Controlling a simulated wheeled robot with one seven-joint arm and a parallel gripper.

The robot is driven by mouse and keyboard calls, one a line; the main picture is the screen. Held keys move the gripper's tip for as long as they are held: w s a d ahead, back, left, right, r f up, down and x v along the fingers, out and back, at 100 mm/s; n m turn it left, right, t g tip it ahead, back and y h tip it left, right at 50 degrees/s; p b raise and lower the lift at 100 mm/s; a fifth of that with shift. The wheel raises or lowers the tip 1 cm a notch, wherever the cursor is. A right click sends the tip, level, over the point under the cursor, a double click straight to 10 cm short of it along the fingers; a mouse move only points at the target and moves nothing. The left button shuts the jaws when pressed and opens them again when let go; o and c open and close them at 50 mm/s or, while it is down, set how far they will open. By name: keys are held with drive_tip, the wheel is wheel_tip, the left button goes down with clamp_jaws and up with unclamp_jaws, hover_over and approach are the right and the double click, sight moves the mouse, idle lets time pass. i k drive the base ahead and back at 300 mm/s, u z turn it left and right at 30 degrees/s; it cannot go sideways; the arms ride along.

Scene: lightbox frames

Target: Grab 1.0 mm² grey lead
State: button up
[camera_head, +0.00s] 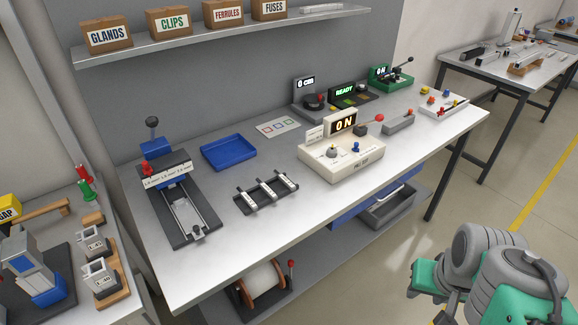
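I cannot make out a grey lead for certain in the head view. A dark rack (266,193) with small white labels lies near the front middle of the bench; its labels are too small to read. A dark press-like device (180,210) with a blue block and a red knob stands to its left. The device has a white plate (166,174) with several mm² sizes, too small to read surely. My grey and green arm is folded at the lower right, well away from the bench things. My gripper's fingers do not show.
The grey bench (235,265) has free room at its front. A blue tray (228,152) looks empty. A cream tester (340,160) shows a lit display. A shelf (220,38) with labelled boxes hangs above. A side table (130,290) stands left. A cable reel (262,287) sits below.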

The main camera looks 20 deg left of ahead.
sight(291, 187)
drive_tip(key=u, duration=0.6)
drive_tip(key=i, duration=1)
drive_tip(key=u, duration=1.25)
drive_tip(key=k, duration=1.3)
drive_tip(key=u, duration=0.55)
drive_tip(key=i, duration=0.85)
